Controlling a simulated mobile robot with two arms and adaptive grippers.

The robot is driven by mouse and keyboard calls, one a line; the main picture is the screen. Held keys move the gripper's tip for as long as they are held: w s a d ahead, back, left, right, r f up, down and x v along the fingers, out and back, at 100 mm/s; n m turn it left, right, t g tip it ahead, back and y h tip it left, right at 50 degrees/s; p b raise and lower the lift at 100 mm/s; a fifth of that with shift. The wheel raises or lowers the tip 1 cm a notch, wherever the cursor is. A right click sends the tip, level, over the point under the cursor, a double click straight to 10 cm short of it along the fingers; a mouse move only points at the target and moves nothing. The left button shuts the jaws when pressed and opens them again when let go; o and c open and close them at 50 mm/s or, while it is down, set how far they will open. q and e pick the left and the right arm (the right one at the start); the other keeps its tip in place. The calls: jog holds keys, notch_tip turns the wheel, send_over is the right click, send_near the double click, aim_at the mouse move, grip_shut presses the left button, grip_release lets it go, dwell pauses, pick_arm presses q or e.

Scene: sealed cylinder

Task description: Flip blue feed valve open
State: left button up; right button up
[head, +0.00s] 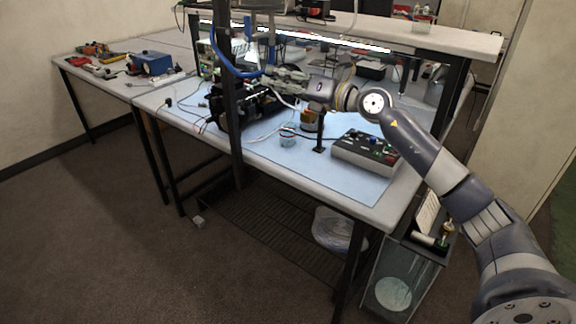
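A blue hose (221,62) curves down beside the dark upright post of the bench and ends near my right gripper. I cannot make out a separate blue valve handle there. My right gripper (276,77) reaches in from the right above the workbench, its fingers pointing left toward the hose end. Its fingertips overlap cluttered dark equipment in the picture, so I cannot tell whether they touch anything or how far apart they are. My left gripper is not in view.
The workbench (345,193) has a light blue mat. Dark equipment with cables (236,108) stands below the gripper. A glass-sided case (398,276) stands on the floor at right.

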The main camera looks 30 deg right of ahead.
jog(key=w+d+f+m+h, duration=0.1)
jog(key=f+m, duration=0.5)
jog(key=f, duration=0.7)
jog(key=w+d+f+m+h, duration=0.1)
jog(key=f+m, duration=0.5)
jog(key=f, duration=0.8)
jog(key=shift+d+m+h, duration=0.4)
jog(key=shift+d+h, duration=0.15)
jog(key=shift+h, duration=0.35)
jog(key=shift+f, duration=0.1)
